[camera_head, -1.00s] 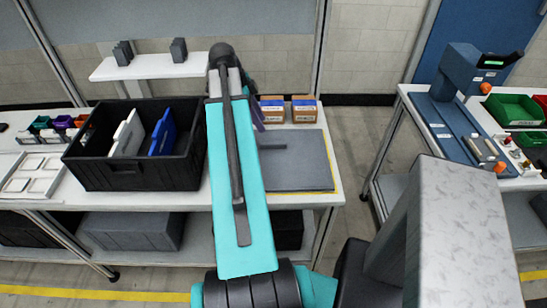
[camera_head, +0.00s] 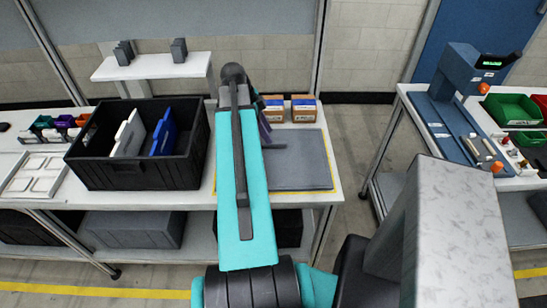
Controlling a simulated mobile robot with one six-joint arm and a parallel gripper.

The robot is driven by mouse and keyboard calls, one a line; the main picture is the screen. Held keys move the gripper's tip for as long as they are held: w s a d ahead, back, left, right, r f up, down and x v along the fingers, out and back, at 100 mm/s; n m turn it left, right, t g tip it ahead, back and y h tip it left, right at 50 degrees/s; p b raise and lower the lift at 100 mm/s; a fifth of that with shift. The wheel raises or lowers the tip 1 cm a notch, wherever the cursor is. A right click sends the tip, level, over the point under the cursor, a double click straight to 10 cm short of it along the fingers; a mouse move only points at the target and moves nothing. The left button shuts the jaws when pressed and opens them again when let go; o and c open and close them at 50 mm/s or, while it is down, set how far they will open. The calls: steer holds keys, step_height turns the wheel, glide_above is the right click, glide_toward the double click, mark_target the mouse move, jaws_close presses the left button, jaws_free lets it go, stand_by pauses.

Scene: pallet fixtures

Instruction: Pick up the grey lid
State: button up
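A flat grey panel (camera_head: 303,172) lies on the white bench inside a yellow outline. It may be the grey lid or a mat; I cannot tell which. A short dark bar (camera_head: 273,146) shows at its left, and I cannot tell whether it belongs to the panel or to my gripper. A black crate (camera_head: 125,176) to the left holds upright white panels (camera_head: 129,134) and blue panels (camera_head: 162,132); no grey one shows in it. My teal arm stands in front of the bench between crate and panel. It hides my gripper and the panel's left part.
A raised white shelf (camera_head: 155,66) carries small dark grey blocks (camera_head: 179,50). A white tray (camera_head: 38,174) lies left of the crate. A second bench at right bears a blue machine (camera_head: 465,75) and a green bin (camera_head: 513,110).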

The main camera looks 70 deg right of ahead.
mark_target(273, 155)
steer(key=shift+p+x, duration=1.05)
steer(key=shift+x, duration=1.55)
steer(key=shift+w+d+f, duration=0.1)
steer(key=shift+w+d, duration=0.05)
steer(key=shift+w, duration=0.05)
jaws_close()
